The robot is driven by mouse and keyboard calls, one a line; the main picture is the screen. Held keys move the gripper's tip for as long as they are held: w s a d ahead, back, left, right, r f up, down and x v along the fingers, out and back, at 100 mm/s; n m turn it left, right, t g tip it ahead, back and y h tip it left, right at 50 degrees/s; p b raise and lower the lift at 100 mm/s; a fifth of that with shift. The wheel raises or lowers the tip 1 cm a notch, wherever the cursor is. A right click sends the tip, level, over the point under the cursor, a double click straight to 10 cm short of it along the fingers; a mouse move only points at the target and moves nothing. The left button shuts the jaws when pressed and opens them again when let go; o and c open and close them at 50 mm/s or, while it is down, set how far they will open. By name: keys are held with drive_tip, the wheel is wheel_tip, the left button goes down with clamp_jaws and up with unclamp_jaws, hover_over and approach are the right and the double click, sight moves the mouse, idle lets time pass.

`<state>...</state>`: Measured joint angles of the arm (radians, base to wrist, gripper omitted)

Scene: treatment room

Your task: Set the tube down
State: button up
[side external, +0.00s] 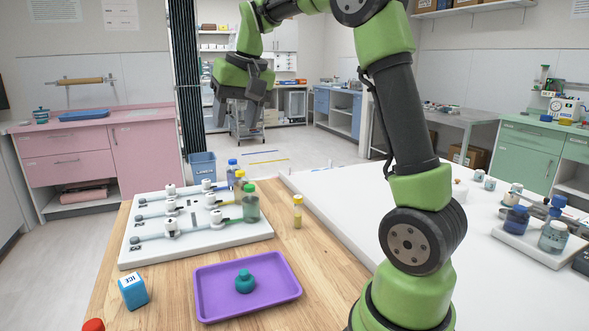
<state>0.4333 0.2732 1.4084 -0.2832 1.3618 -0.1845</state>
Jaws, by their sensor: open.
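A small yellow-capped tube (297,212) stands upright on the wooden table, just right of the white board (142,258). A second yellow-capped container (239,183) stands at the board's right end; I cannot tell from the frame which of the two the task means. My gripper (238,116) is raised high above the far end of the table, pointing down. Its dark fingers are apart and I see nothing between them. It is well clear of both containers.
Bare wood lies between tray and yellow-capped tube.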

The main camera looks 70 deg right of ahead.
drive_tip(key=s+a+f+n+t+y, duration=0.2)
drive_tip(key=s+a+n+t, duration=0.1)
drive_tip(key=s+a, duration=1.3)
drive_tip(key=shift+s+f+n+t+y, duration=0.25)
drive_tip(key=shift+s+n+t+y, duration=0.05)
drive_tip(key=shift+s, duration=0.65)
